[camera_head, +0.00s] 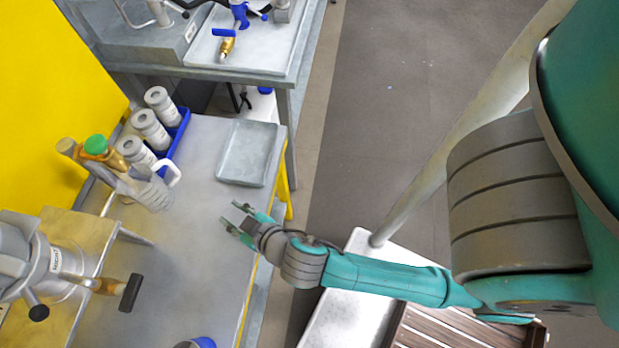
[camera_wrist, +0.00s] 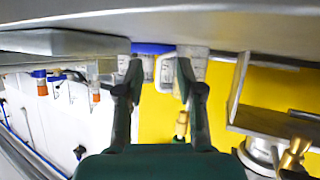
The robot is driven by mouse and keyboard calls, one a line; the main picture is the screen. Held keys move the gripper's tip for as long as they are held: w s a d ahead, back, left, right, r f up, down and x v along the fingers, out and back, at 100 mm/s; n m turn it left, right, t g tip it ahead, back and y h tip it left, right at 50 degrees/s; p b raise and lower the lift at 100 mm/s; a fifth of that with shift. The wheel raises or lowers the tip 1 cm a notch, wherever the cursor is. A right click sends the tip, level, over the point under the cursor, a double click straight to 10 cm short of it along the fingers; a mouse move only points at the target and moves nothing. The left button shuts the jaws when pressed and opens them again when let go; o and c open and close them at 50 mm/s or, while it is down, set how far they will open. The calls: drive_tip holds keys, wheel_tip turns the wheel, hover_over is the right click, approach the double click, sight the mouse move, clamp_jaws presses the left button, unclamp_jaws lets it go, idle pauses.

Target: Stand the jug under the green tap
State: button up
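A pale, see-through jug (camera_head: 151,194) with a white handle stands on the metal bench at the left in the head view. The handle points away from the wall. The green tap (camera_head: 96,145) is a green cap on brass pipework by the yellow wall, close to the jug. I cannot tell whether the jug is directly under its outlet. My gripper (camera_head: 235,214) is open and empty over the bench, to the right of the jug and apart from it. In the wrist view, its fingers (camera_wrist: 159,62) stand apart with a pale handle-like shape showing beyond them.
Several white bottles (camera_head: 152,128) stand in a blue tray behind the jug. A grey shallow tray (camera_head: 248,153) lies at the bench's back right. A metal drum fitting with a black-handled valve (camera_head: 130,293) stands at the front left. The bench middle is clear.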

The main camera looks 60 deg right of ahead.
drive_tip(key=s+d+n+y, duration=0.1)
drive_tip(key=s+n+y, duration=0.15)
drive_tip(key=s, duration=1.05)
drive_tip(key=s+d+r+m+t, duration=0.1)
drive_tip(key=s+r+m+t, duration=0.1)
drive_tip(key=s+r, duration=0.4)
drive_tip(key=s, duration=0.5)
drive_tip(key=shift+d, duration=0.25)
drive_tip(key=shift+a+h, duration=0.1)
drive_tip(key=shift+h, duration=0.15)
